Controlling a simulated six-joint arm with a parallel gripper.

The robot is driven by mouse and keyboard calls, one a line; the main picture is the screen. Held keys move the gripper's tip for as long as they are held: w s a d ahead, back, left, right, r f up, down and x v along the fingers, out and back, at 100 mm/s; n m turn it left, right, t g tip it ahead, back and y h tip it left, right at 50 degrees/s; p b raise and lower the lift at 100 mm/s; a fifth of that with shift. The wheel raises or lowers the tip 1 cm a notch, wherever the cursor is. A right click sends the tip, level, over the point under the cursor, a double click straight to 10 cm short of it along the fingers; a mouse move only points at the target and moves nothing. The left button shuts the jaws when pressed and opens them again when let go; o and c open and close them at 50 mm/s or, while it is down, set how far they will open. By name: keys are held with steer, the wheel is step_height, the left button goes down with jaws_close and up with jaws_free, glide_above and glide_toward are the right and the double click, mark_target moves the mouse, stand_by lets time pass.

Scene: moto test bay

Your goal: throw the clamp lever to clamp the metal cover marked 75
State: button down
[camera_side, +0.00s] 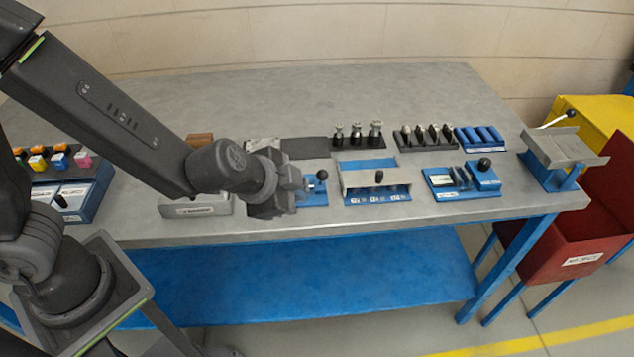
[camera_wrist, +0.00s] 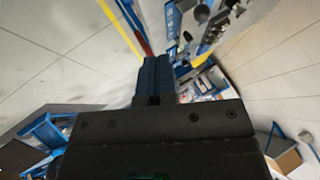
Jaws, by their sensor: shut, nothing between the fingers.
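My gripper (camera_side: 296,187) is shut and empty, low over the front of the bench in the side view. In the wrist view its fingers (camera_wrist: 155,85) lie together. Just right of it is a blue fixture (camera_side: 316,198) with a black ball knob (camera_side: 322,174), partly hidden by the gripper; I cannot tell whether they touch. Further right, a blue fixture has a metal cover (camera_side: 358,179), an upright black knob (camera_side: 379,177) and white labels too small to read surely. Another blue fixture (camera_side: 459,190) carries a black ball-ended lever (camera_side: 484,164). The marking 75 is not readable.
Behind stand a dark rack of metal pieces (camera_side: 358,143), a rack of dark-and-silver parts (camera_side: 427,145) and a blue rack (camera_side: 480,138). A metal tray on a blue stand (camera_side: 565,147) and a red bin (camera_side: 575,245) are at right. The bench's back is clear.

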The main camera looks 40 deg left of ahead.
mark_target(321, 180)
steer(key=x, duration=0.3)
steer(key=w+a+x, duration=0.1)
steer(key=x, duration=0.2)
steer(key=r+x, duration=0.1)
steer(key=x, duration=0.2)
steer(key=shift+w+a+f, duration=0.15)
steer(key=shift+w+f, duration=0.05)
steer(key=shift+w, duration=0.15)
steer(key=shift+w+a+r, duration=0.15)
steer(key=shift+w+a, duration=0.25)
steer(key=shift+w, duration=0.25)
